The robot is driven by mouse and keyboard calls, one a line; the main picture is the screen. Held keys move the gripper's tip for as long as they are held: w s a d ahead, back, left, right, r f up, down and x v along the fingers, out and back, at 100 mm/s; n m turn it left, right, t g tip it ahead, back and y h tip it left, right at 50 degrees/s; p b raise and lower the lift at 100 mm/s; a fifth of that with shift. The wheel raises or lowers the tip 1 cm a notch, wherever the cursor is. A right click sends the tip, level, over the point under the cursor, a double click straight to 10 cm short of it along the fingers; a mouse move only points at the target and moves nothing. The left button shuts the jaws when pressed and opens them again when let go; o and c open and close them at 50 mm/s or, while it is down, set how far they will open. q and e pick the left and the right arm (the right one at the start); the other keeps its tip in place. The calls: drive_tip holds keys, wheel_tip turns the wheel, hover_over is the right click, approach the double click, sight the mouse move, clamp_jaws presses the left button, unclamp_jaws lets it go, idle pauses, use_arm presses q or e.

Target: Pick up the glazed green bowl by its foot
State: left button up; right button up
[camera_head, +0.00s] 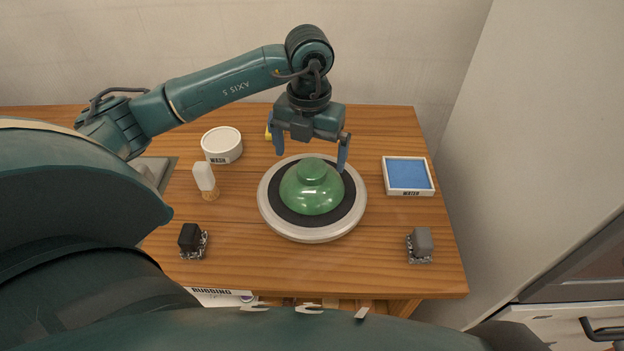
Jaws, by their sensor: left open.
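The glazed green bowl (312,197) sits upside down on the black top of the round wheel (265,212), near the middle of the table. Its small round foot (312,170) points up. My left gripper (311,160) is open and points down just behind and above the bowl. Its two blue fingers stand apart, one toward each side of the foot, and nothing is between them. I cannot tell the exact height of the fingertips over the bowl. My right gripper is not in view.
A white tub marked WASH (222,146) and a white-headed brush (205,180) stand left of the wheel. A blue-filled WATER tray (408,174) lies right. A dark block (190,238) and a grey block (421,243) sit near the front. A small yellow thing (268,132) is partly hidden behind my gripper.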

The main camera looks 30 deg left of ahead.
sight(311, 167)
use_arm(q)
drive_tip(key=f, duration=0.4)
drive_tip(key=shift+d+f, duration=0.2)
drive_tip(key=shift+c, duration=0.2)
